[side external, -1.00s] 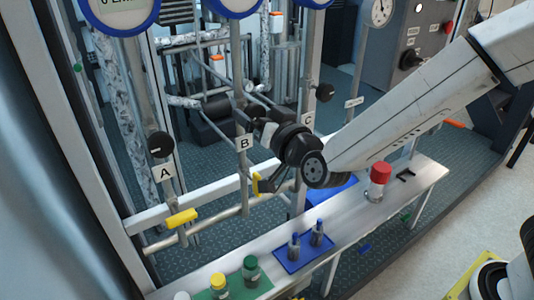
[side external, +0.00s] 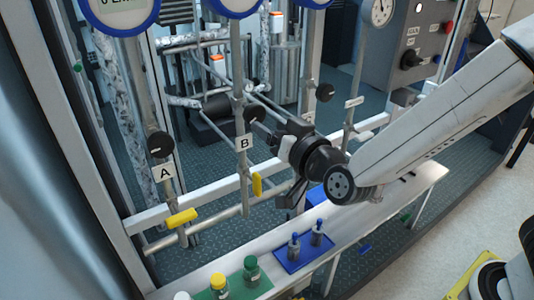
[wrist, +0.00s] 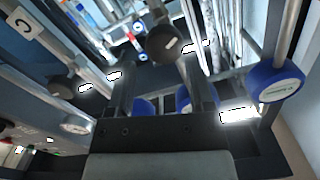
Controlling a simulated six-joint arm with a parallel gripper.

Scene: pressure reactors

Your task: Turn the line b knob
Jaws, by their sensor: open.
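The line B knob (side external: 256,114) is a round black knob on the vertical pipe just right of the B label (side external: 243,142). In the wrist view the round dark knob (wrist: 165,43) with a short slanted white mark sits ahead, between the lines of the two fingers. My gripper (side external: 266,134) is open, facing the knob from the lower right, with its fingertips close to it. In the wrist view the gap of my gripper (wrist: 164,82) looks empty and the knob appears just beyond the fingertips. Whether a fingertip touches it I cannot tell.
Black knobs stand at line A (side external: 159,145) and line C (side external: 325,92). Yellow handles (side external: 181,218) are on the lower pipes. A white shelf (side external: 330,236) below holds a blue tray (side external: 290,262) with small bottles and green- and yellow-capped bottles.

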